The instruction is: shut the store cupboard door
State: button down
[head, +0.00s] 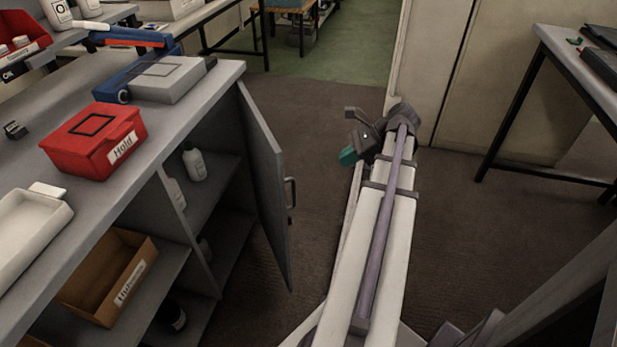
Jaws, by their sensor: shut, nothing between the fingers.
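The store cupboard door (265,180) is a grey panel standing open at the far end of the grey cupboard under the worktop. Its free edge swings out over the floor, and its dark bar handle (291,193) is near that edge. The cupboard's inside shelf (215,178) shows, with white bottles on it. My gripper (348,156), with teal fingertips, is shut and empty. In the picture it is right of the door, with a gap of floor showing between them, and is not touching it.
On the worktop are a red "Hold" box (92,141), a white tray (30,227) and a grey-blue device (165,80). A cardboard bin (115,277) sits on the open shelf. Brown floor (315,120) is clear beyond the door. A table (580,65) stands at right.

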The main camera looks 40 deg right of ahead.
jog(key=w+a+r+b+x, duration=0.1)
jog(key=b+x, duration=0.4)
jog(key=x, duration=0.7)
jog(key=shift+w+a+r+b, duration=0.3)
jog(key=shift+a+r+b, duration=0.1)
jog(key=shift+a+r, duration=0.05)
